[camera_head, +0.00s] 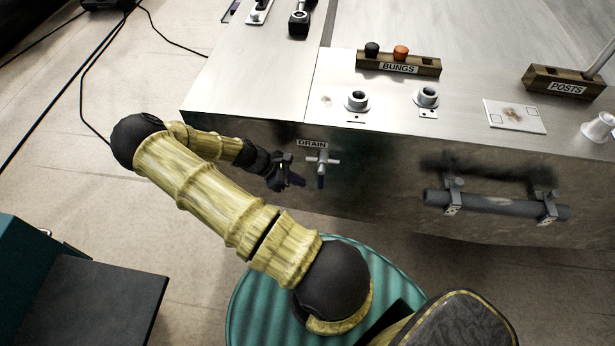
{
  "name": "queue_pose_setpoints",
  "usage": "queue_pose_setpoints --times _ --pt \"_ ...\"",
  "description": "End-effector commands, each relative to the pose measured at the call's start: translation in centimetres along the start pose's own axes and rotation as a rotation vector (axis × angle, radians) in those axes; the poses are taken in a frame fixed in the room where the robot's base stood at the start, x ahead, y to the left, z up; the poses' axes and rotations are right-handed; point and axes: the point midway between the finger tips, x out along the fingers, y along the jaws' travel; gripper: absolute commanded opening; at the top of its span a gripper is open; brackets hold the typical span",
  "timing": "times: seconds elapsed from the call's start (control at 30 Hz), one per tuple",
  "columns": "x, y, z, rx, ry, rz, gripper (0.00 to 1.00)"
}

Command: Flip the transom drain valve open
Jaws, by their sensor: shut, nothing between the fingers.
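The drain valve (322,161) is mounted on the front face of the metal bench, under a label reading DRAIN (312,143). It has a pale horizontal cross-piece and a short dark blue part pointing down below it. My gripper (297,181) is just left of the valve, low beside the blue part, its fingers shut and empty. A small gap seems to separate the fingers from the valve, but I cannot tell whether they touch. The valve's inner side is hidden.
A horizontal grey pipe (497,203) on brackets sticks out from the front face to the right. On top are a BUNGS holder (398,64), two metal sockets (357,101), and a POSTS block (563,83). A teal cabinet (30,270) stands lower left. Cables cross the floor.

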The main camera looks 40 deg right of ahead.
Motion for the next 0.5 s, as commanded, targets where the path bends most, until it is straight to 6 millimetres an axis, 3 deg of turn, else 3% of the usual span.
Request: queue_pose_setpoints --times 0.03,0.13,0.5 --pt "0.3 0.0 1.1 0.004 -0.003 -0.004 0.0" --pt "1.2 0.0 1.9 0.002 -0.001 -0.003 0.0" --pt "2.1 0.0 2.3 0.002 0.0 -0.001 0.0"
